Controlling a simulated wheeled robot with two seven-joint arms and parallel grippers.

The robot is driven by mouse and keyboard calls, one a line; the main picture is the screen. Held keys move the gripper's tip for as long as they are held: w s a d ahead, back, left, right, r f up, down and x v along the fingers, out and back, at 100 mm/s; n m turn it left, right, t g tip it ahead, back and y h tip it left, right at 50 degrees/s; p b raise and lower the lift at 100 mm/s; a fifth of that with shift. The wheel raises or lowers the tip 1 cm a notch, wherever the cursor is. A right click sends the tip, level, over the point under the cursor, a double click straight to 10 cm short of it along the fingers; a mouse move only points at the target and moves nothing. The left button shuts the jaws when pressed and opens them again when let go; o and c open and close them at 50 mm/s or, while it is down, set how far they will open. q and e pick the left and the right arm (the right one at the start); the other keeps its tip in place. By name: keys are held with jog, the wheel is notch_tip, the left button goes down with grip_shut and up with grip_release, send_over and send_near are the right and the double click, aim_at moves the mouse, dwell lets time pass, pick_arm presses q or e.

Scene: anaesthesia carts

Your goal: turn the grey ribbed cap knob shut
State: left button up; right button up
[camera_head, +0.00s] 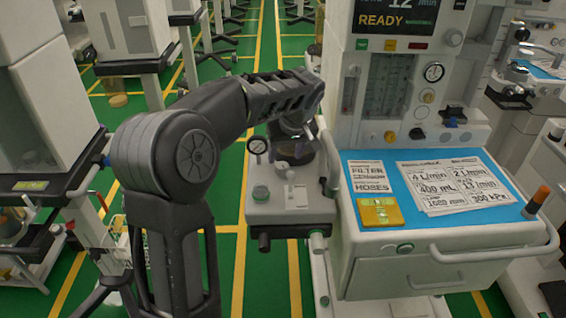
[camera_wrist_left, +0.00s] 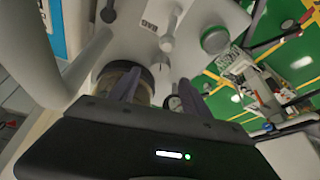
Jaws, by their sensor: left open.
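My left gripper (camera_head: 296,128) reaches over the small side unit (camera_head: 290,210) of the anaesthesia machine. In the left wrist view my left gripper (camera_wrist_left: 160,90) has its two dark fingers apart, with nothing seen held between them. A clear canister with a brownish rim (camera_wrist_left: 143,85) lies behind one finger; the canister (camera_head: 293,155) shows below the gripper in the head view. I cannot make out a grey ribbed cap for certain; the gripper may hide it. My right gripper is not in view.
A pressure gauge (camera_head: 257,146) stands beside the canister. The machine's blue worktop (camera_head: 350,170) with papers and a yellow box (camera_head: 380,212) lies to the right. A pale curved handle (camera_wrist_left: 85,60) runs close to the gripper.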

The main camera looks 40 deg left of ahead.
aim_at(282, 165)
pick_arm(q)
jog(key=x, duration=0.5)
jog(key=shift+a+f, duration=0.1)
jog(key=shift+f, duration=0.15)
grip_shut()
dwell(0.4)
